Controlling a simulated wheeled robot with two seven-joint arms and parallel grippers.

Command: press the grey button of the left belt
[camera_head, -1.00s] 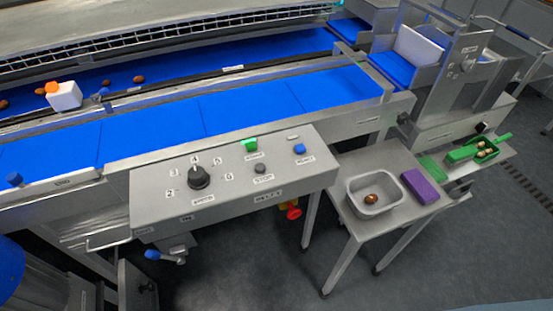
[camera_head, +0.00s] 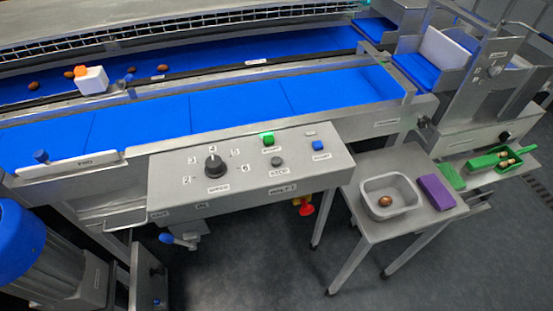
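The control panel (camera_head: 235,190) is a sloped grey box on the front of the blue belt. Its small grey button (camera_head: 277,162) stands right of the middle, with a label just below it. A lit green button (camera_head: 268,139) is just above it, and a blue button (camera_head: 318,146) is to its right. A black dial (camera_head: 214,166) with numbers around it is to its left. Nothing covers the grey button, and nothing touches it. Neither of my grippers shows in the head view.
Blue belts (camera_head: 240,110) run behind the panel, with several brown dates (camera_head: 162,68) on the far one. A low table (camera_head: 375,228) at right holds a grey tray (camera_head: 370,207) with a date and a purple block (camera_head: 436,192). A blue-capped cylinder (camera_head: 55,275) stands at lower left.

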